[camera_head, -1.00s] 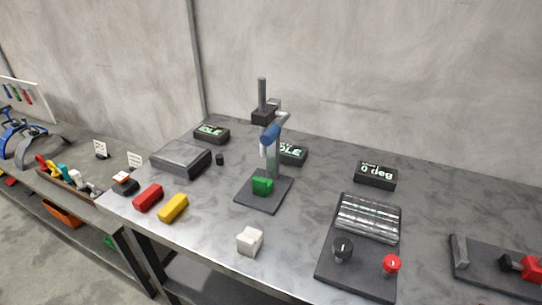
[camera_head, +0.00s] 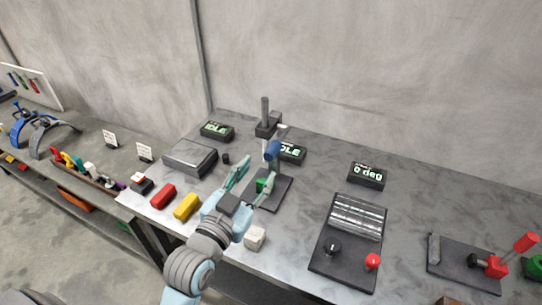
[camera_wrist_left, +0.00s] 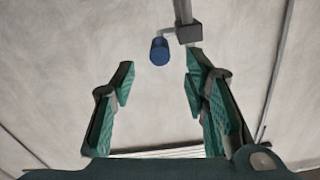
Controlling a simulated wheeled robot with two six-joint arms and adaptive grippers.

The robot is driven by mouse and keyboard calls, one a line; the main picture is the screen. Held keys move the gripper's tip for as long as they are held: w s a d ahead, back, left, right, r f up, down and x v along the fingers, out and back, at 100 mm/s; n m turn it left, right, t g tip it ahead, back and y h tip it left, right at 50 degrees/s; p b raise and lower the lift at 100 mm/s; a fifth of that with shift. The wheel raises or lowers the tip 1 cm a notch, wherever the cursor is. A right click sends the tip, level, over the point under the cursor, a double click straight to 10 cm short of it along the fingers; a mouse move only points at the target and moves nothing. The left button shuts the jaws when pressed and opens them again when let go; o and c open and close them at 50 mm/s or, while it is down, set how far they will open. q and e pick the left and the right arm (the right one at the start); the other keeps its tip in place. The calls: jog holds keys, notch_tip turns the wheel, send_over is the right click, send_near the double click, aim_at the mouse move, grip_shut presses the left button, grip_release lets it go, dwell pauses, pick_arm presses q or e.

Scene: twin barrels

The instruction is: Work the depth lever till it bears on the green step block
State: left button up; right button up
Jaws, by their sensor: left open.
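The depth lever (camera_head: 272,150) ends in a blue grip and sticks out from a grey stand with a black head (camera_head: 267,126). The green step block (camera_head: 261,185) sits on the stand's dark base plate (camera_head: 286,194), below the lever and partly hidden by my fingers. My left gripper (camera_head: 256,170) is open and empty, in front of the stand and a little below the blue grip. In the left wrist view the blue grip (camera_wrist_left: 159,52) shows beyond and between the open fingertips (camera_wrist_left: 160,67), apparently apart from them. My right gripper is not in view.
A white block (camera_head: 255,238) stands near my left wrist. Yellow (camera_head: 187,206) and red (camera_head: 163,196) blocks and a grey box (camera_head: 190,158) are to the left. A dark panel with knobs (camera_head: 343,270) lies to the right. Displays stand behind.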

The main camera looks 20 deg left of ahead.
aim_at(273, 151)
pick_arm(q)
jog(key=w, duration=0.8)
jog(key=shift+w+d, duration=0.3)
jog(key=shift+w, duration=0.1)
grip_shut()
